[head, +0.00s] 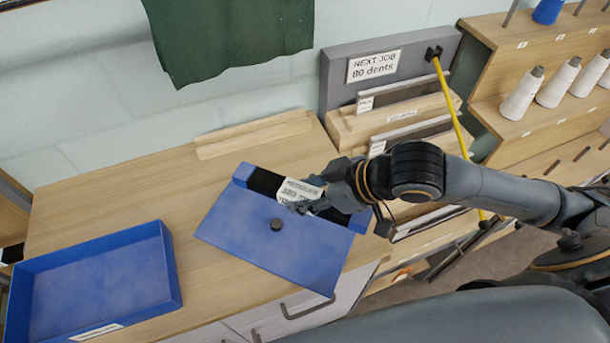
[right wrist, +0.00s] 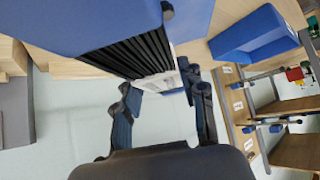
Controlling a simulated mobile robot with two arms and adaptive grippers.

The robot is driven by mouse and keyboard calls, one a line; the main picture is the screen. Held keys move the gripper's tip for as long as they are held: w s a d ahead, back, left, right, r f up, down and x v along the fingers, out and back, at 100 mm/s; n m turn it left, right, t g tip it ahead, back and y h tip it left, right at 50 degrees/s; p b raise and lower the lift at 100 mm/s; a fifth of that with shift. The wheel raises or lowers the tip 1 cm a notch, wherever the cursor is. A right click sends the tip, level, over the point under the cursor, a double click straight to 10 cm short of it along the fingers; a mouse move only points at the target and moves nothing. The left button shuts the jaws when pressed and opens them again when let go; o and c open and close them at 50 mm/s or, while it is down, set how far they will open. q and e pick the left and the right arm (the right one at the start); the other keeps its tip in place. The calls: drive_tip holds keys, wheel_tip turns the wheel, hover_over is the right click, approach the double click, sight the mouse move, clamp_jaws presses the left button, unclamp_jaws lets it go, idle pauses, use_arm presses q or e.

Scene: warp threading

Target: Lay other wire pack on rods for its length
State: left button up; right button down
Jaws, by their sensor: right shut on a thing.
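A pack with a white printed label (head: 301,190) is at my right gripper (head: 318,205), over a black strip (head: 263,181) on a blue plate (head: 270,232). In the right wrist view the strip shows as dark parallel ribs (right wrist: 140,55) between blue parts. There my right gripper's fingers (right wrist: 165,105) stand either side of the pale pack (right wrist: 187,78), shut on it. I cannot tell whether the pack touches the ribs. Two pale wooden strips (head: 255,135) lie at the bench back; I cannot tell whether they are the rods. My left gripper is not in view.
A blue tray (head: 172,270) stands at the left of the bench (head: 110,205). A grey rack with a sign (head: 373,66) and a yellow rod (head: 452,105) are to the right. White cones (head: 522,95) stand on shelves beyond.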

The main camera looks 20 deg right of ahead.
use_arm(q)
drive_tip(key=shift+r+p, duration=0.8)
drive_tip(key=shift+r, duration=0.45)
use_arm(e)
drive_tip(key=shift+s+a+r, duration=0.2)
drive_tip(key=shift+s+r, duration=0.1)
drive_tip(key=shift+s, duration=0.3)
drive_tip(key=shift+w, duration=0.1)
drive_tip(key=shift+w+d, duration=0.1)
drive_tip(key=shift+w, duration=0.3)
use_arm(q)
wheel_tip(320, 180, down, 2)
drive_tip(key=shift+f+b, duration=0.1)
drive_tip(key=shift+b, duration=0.95)
use_arm(e)
drive_tip(key=w+d+r+m+t+h, duration=0.2)
drive_tip(key=w+d+r+m+h, duration=0.2)
drive_tip(key=m, duration=0.5)
drive_tip(key=w+d+h, duration=0.2)
drive_tip(key=w+d, duration=0.1)
drive_tip(key=shift+t+h, duration=0.3)
drive_tip(key=shift+t, duration=0.1)
